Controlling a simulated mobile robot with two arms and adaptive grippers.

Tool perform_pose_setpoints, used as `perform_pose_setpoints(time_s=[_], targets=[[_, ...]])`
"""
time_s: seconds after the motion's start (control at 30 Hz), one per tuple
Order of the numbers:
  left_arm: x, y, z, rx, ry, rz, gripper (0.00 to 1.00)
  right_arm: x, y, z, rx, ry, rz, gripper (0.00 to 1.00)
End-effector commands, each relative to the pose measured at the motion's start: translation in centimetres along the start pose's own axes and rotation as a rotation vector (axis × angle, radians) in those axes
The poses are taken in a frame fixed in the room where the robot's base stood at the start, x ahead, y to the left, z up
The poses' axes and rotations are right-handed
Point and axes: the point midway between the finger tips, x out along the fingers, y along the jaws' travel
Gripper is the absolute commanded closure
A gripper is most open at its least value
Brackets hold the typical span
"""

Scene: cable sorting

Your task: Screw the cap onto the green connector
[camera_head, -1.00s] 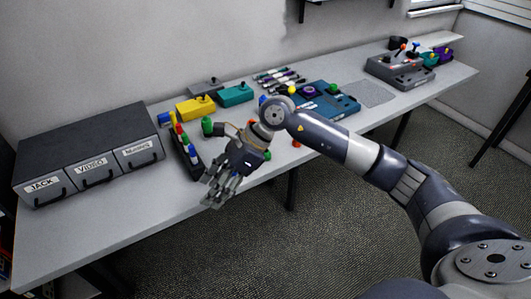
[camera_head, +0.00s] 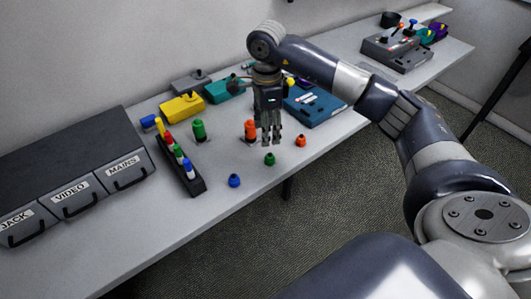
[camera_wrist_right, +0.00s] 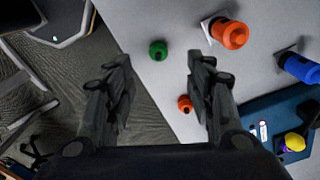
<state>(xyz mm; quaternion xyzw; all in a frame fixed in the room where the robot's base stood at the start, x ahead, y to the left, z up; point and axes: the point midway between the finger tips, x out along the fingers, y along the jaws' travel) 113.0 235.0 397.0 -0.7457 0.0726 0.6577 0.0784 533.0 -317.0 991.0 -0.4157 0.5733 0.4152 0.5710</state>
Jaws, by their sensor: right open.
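The green connector (camera_head: 199,130) stands upright on the table, left of my right gripper in the head view. The small green cap (camera_head: 269,159) sits on the table near its front edge. In the wrist view the green cap (camera_wrist_right: 158,50) shows in the gap between my fingertips, and the fingers do not touch it. My right gripper (camera_head: 272,141) is open and empty, pointing down, and appears above the table close to the green cap. The green connector is not in the wrist view. My left gripper is not in view.
Nearby stand the orange connector (camera_head: 250,129), an orange cap (camera_head: 300,140) and a blue cap (camera_head: 234,180). A blue connector (camera_wrist_right: 300,68) shows in the wrist view. A black rack (camera_head: 183,169) of coloured plugs and labelled drawers (camera_head: 75,185) are at left. The front table strip is clear.

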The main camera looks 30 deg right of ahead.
Motion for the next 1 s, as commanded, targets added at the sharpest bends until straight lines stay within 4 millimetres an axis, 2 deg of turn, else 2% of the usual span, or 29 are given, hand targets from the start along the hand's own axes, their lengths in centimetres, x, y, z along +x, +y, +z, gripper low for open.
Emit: perform_pose_setpoints(time_s=[0.1,0.27,0.37,0.5,0.7,1.0], targets=[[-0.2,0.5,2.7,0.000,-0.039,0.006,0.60,0.0,0.0,0.0,0.000,-0.001,0.000,0.50],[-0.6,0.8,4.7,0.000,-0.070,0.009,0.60,1.1,0.1,0.0,0.001,-0.001,0.005,0.50],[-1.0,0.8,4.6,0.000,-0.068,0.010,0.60,2.8,0.1,0.0,0.000,0.000,0.005,0.50],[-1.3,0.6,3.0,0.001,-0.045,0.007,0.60,4.7,0.1,0.0,0.000,-0.001,0.003,0.50],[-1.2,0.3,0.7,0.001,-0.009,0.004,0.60,5.7,0.0,0.0,0.000,-0.003,0.000,0.50],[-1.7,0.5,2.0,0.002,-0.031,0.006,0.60,6.1,0.1,-0.1,0.001,-0.001,0.003,0.50]])
